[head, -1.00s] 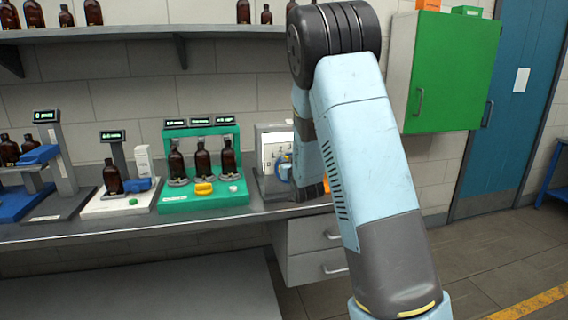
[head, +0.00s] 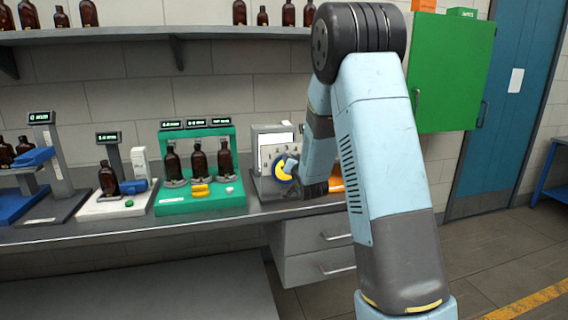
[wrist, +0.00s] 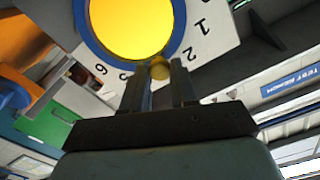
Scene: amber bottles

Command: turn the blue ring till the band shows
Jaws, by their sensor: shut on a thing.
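The blue ring (head: 279,158) sits on the front of a grey and white box (head: 262,184) on the bench. A yellow area shows inside it, partly covered by my arm. In the wrist view the blue ring (wrist: 84,32) surrounds a large yellow disc (wrist: 132,22), with a white numbered plate (wrist: 200,38) around it. A small yellow peg (wrist: 160,69) stands at the ring's edge. My gripper (wrist: 162,76) is shut on the peg, one finger on each side. Part of the ring lies outside the wrist view.
A green stand (head: 240,150) with amber bottles is left of the box. A white scale (head: 100,207) and a blue device (head: 18,206) stand further left. An orange thing (head: 336,182) shows behind my arm. A shelf (head: 120,33) of bottles runs above.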

